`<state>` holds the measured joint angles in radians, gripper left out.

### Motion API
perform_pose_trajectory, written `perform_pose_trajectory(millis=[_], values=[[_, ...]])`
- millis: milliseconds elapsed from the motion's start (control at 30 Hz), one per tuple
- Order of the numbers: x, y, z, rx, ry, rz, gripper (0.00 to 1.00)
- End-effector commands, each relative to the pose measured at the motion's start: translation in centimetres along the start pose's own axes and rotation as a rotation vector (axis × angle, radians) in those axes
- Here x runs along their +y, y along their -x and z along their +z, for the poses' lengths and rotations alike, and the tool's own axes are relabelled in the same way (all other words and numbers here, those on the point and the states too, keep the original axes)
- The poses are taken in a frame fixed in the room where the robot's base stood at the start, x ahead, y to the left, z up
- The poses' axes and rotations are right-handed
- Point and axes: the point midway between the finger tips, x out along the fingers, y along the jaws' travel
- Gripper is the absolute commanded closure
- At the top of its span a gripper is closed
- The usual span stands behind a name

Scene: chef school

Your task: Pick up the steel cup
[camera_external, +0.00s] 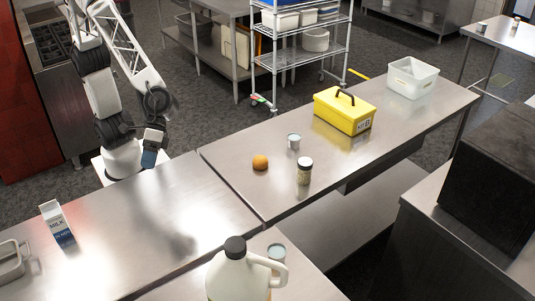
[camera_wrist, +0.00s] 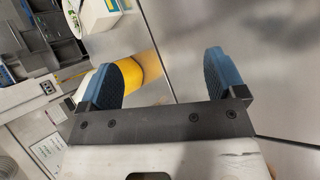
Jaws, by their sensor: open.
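A small grey metal-looking cup (camera_external: 293,141) stands upright on the far steel table, behind an orange (camera_external: 260,162) and a jar (camera_external: 304,171). I cannot tell which is the steel cup. My gripper (camera_external: 152,150) is above the back edge of the near table, left of the cups and well apart from them. In the wrist view, my gripper (camera_wrist: 164,76) is open with blue fingertips and nothing held. No cup is clearly visible there.
A white jug (camera_external: 238,278) stands in front. A milk carton (camera_external: 57,223) and a metal pan (camera_external: 12,262) are at left. A yellow toolbox (camera_external: 343,112) and white bin (camera_external: 412,78) stand farther back. The middle of the near table is clear.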

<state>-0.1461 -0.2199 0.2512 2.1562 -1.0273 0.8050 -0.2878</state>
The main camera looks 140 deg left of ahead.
Motion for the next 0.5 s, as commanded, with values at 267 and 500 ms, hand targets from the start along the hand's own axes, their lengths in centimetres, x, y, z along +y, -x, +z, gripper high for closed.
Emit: perform_pose_trajectory(millis=[267, 500], values=[[4.5, -3.6, -7.9, -0.012, 0.344, 0.168, 0.11], [7.1, -6.4, -15.7, -0.019, 0.642, 0.313, 0.11]])
